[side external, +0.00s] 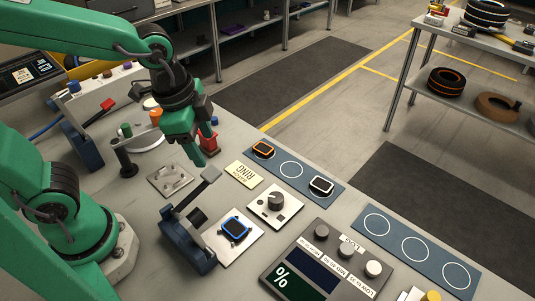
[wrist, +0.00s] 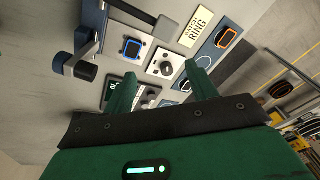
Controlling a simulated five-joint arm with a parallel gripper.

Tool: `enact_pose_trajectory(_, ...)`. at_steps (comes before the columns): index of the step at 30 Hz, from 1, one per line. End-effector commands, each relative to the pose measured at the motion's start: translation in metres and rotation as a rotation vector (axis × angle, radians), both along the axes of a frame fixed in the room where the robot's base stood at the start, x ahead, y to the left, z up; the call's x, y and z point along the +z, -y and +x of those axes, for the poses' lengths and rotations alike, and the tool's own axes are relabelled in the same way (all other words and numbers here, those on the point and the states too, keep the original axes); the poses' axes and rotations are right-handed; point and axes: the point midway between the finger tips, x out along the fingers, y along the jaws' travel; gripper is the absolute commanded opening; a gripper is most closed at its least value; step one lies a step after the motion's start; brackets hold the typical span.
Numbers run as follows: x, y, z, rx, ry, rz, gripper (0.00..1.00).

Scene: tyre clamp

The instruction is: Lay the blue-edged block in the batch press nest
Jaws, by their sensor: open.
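The blue-edged block (side external: 235,228), dark on top, lies flat on a pale plate (side external: 250,243) beside a blue lever press (side external: 186,240). The press arm is raised clear of the block. The block also shows in the wrist view (wrist: 132,47), near the lever press (wrist: 85,40). No label marks which fixture is the batch press nest. My gripper (side external: 204,152) is above the bench, behind the lever press in the side view, apart from the block. Its two fingers are spread and empty in the wrist view (wrist: 160,82).
A blue strip (side external: 292,170) bears an orange-edged block (side external: 263,149) and a white-edged block (side external: 321,185), with an empty ring between. A knob plate (side external: 274,203) and a RING label (side external: 243,174) lie nearby. A red post (side external: 208,140) stands close to my gripper. Another strip (side external: 417,248) has empty rings.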

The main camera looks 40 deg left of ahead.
Motion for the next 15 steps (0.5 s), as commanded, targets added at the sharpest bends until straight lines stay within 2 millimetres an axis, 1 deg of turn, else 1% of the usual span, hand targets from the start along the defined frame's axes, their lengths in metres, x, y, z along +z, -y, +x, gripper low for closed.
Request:
enact_pose_trajectory(1, 0.008, -0.012, -0.002, 0.092, 0.029, -0.022, 0.57)
enact_pose_trajectory(3, 0.017, -0.026, -0.005, 0.214, 0.061, -0.052, 0.57)
enact_pose_trajectory(9, 0.038, -0.062, -0.017, 0.547, 0.153, -0.142, 0.57)
enact_pose_trajectory(12, 0.045, -0.075, -0.024, 0.680, 0.191, -0.182, 0.57)
enact_pose_trajectory(15, 0.050, -0.084, -0.030, 0.776, 0.219, -0.213, 0.57)
